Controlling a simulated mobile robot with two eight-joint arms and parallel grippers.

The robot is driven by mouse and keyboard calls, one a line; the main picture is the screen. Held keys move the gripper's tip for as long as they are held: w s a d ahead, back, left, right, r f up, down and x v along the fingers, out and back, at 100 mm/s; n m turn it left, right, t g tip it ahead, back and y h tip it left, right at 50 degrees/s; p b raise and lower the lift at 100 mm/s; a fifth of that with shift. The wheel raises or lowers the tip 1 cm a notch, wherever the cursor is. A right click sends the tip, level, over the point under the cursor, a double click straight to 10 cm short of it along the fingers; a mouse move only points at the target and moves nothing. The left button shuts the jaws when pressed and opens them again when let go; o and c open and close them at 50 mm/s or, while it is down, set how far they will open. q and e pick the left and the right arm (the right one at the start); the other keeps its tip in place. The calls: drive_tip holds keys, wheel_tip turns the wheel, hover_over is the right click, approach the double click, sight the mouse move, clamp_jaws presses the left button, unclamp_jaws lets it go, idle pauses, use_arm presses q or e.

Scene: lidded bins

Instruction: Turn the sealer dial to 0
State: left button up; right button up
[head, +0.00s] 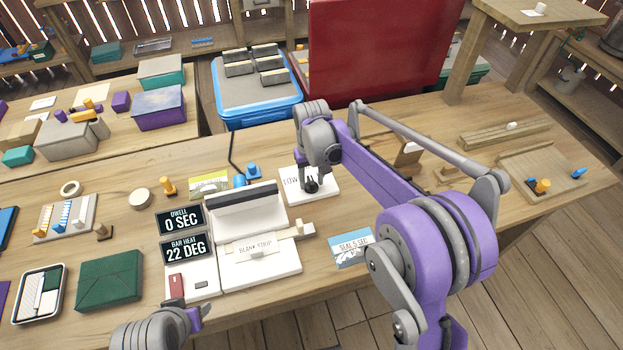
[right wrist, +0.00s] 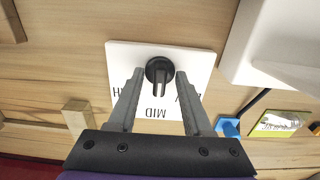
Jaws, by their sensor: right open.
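The sealer dial is a black knob (right wrist: 159,70) on a white plate (right wrist: 118,58) beside the white sealer (head: 262,262). In the right wrist view its ridge runs roughly in line with the MID label; the labels at the sides are partly covered. My right gripper (right wrist: 159,77) is open, its two fingers on either side of the knob with small gaps. In the head view the plate (head: 325,190) shows LOW, and the right gripper (head: 311,182) is over it. The sealer displays (head: 181,220) read DWELL 0 SEC and BAR HEAT 22 DEG. My left gripper (head: 192,317) is at the bottom edge, its jaws unclear.
A blank strip (head: 255,246) lies across the sealer. A SEAL 5 SEC card (head: 350,247) lies at its right. Blue pieces (head: 252,171) and a picture card (head: 209,186) lie behind it. A green box (head: 110,280) sits left. A large red panel (head: 380,50) stands behind.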

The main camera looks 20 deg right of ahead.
clamp_jaws()
drive_tip(key=shift+n, duration=0.4)
use_arm(q)
drive_tip(key=shift+f, duration=0.15)
use_arm(e)
drive_tip(key=n, duration=0.4)
use_arm(q)
drive_tip(key=shift+f, duration=0.1)
use_arm(e)
drive_tip(key=n, duration=0.4)
drive_tip(key=shift+n, duration=0.7)
unclamp_jaws()
idle(0.3)
